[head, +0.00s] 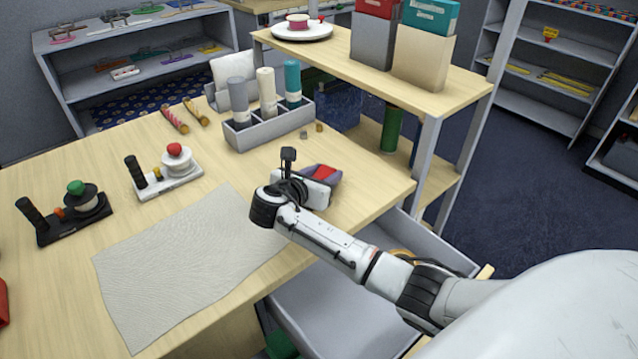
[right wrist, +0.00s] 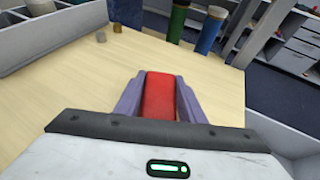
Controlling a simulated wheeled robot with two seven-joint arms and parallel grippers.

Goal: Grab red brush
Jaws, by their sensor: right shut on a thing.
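The red brush (right wrist: 160,95) shows in the right wrist view as a red block between the two purple-grey fingers of my right gripper (right wrist: 158,98). The fingers are shut on its sides. In the head view the red piece (head: 322,172) shows just beyond my right wrist, near the right end of the table, with my right gripper (head: 325,176) around it. The lower part of the brush is hidden by the gripper, and I cannot tell whether it touches the table. My left gripper is not in view.
A grey divided holder (head: 268,126) with several rolls stands behind the gripper. Two small blocks (head: 304,133) lie near it. A grey cloth (head: 180,265) lies at the front. A white device (head: 168,182) and a black device (head: 72,225) stand left. An open drawer (head: 330,310) is below the edge.

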